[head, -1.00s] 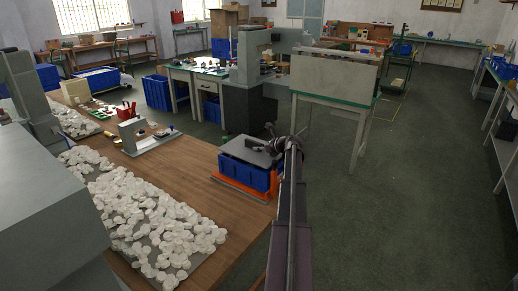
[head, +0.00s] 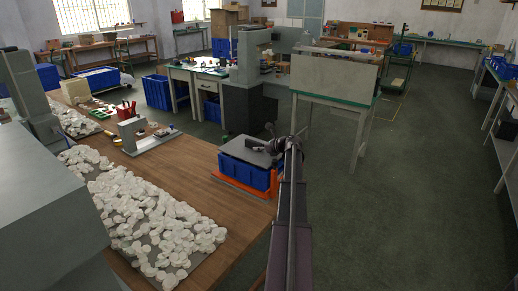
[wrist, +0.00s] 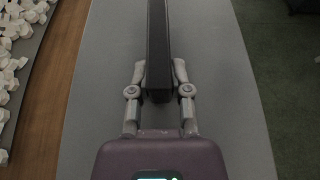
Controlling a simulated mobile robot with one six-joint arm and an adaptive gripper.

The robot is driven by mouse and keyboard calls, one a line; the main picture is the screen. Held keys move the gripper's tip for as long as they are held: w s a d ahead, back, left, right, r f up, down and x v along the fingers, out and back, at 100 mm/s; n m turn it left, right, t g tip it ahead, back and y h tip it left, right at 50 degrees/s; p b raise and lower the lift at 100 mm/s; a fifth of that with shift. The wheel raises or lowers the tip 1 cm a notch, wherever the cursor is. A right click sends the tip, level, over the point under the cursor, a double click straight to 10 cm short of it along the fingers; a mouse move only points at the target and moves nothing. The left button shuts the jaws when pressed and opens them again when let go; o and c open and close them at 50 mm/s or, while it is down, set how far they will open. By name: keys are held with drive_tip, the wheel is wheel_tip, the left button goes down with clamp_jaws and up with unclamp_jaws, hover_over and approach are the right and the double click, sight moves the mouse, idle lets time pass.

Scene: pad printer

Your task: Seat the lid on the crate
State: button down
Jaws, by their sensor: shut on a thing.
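The lid (head: 240,151) is a flat grey plate with a dark bar handle. It lies level over the top of the blue crate (head: 244,173) near the right edge of the wooden bench. Whether a thin gap is left between lid and crate rim, I cannot tell. My gripper (head: 267,149) is above the lid, its fingers on either side of the handle. In the wrist view, my gripper (wrist: 159,80) is shut on the dark handle (wrist: 158,35), with the grey lid (wrist: 215,110) spread beneath. The lid hides the crate in that view.
The crate stands on an orange base (head: 238,190) on the wooden bench (head: 180,165). Many white pieces (head: 150,220) lie on the bench at left. A small grey fixture (head: 133,135) stands behind. A green-edged table (head: 335,80) is beyond. Floor to the right is clear.

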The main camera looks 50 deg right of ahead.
drive_tip(key=shift+f+b, duration=1.05)
drive_tip(key=shift+f, duration=0.05)
idle(0.4)
drive_tip(key=shift+c, duration=2.4)
unclamp_jaws()
drive_tip(key=shift+s+r, duration=0.1)
drive_tip(key=shift+s, duration=0.05)
drive_tip(key=shift+p+v, duration=1.45)
drive_tip(key=shift+v, duration=2.1)
drive_tip(key=shift+r, duration=0.2)
drive_tip(key=shift+r+p, duration=1.9)
drive_tip(key=shift+p, duration=0.15)
